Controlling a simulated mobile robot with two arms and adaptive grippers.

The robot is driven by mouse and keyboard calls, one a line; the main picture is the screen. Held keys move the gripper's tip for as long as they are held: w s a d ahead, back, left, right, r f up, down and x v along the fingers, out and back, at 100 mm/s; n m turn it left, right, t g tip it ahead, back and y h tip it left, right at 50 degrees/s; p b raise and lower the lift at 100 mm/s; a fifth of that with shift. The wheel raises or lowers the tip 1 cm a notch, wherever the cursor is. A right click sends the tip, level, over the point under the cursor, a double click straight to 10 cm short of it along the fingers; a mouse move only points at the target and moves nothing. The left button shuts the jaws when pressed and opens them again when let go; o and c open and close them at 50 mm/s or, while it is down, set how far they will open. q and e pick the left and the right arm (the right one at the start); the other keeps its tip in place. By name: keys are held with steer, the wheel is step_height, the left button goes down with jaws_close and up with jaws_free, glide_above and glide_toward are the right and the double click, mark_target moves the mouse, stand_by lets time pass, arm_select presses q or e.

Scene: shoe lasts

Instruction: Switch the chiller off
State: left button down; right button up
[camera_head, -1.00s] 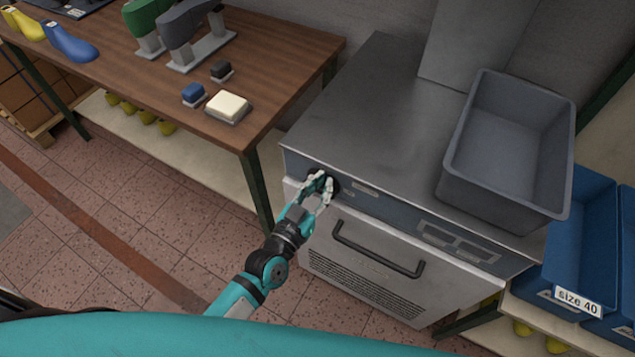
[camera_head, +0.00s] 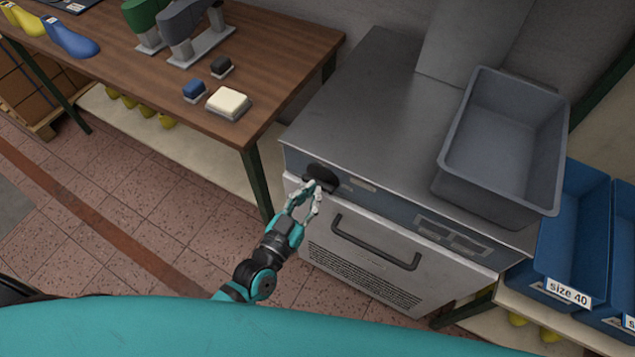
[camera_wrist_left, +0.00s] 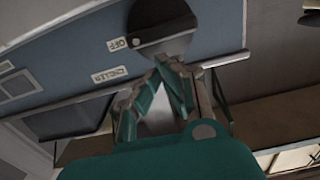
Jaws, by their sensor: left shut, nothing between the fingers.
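The chiller (camera_head: 350,255) is a steel cabinet with a blue-grey control strip and a barred front door. A black round knob (camera_head: 321,176) sits at the left end of that strip. In the left wrist view the knob (camera_wrist_left: 162,22) has a small light dot on its edge beside the "OFF" label (camera_wrist_left: 116,43); a "CHILLER" label (camera_wrist_left: 108,75) is near. My left gripper (camera_head: 308,190) is shut and empty, just in front of and below the knob. Its fingertips (camera_wrist_left: 173,62) overlap the knob's lower edge in the wrist view; contact cannot be told. My right gripper is not in view.
A grey bin (camera_head: 500,165) stands on the chiller's top. A wooden table (camera_head: 285,65) with shoe lasts and small blocks stands to the left. Blue bins (camera_head: 575,240) are at the right. The tiled floor (camera_head: 130,225) at front left is clear.

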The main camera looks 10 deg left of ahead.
arm_select(q)
steer(key=p+v, duration=0.1)
steer(key=v, duration=0.3)
steer(key=shift+s+a, duration=0.1)
steer(key=shift+s, duration=0.25)
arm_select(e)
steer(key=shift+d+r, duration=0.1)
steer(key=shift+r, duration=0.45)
arm_select(q)
steer(key=s+a+f+g+y, duration=0.1)
steer(key=s+a+f+g, duration=0.15)
steer(key=f, duration=0.65)
steer(key=s+a+f+g+y, duration=0.1)
steer(key=s+a+f+g, duration=0.15)
steer(key=f, duration=0.65)
steer(key=s+a+f+g+y, duration=0.1)
steer(key=s+a+f+g, duration=0.15)
steer(key=f, duration=0.55)
steer(key=s+a+f+g+y, duration=0.1)
steer(key=s+a+f+g, duration=0.2)
steer(key=s+f, duration=0.5)
steer(key=s+a+f+n+g+y, duration=0.1)
steer(key=s+f+g, duration=0.4)
steer(key=s, duration=1.1)
step_height(320, 180, down, 3)
steer(key=shift+s+a+f+n+y, duration=0.25)
steer(key=shift+a+y, duration=0.35)
steer(key=shift+a, duration=0.5)
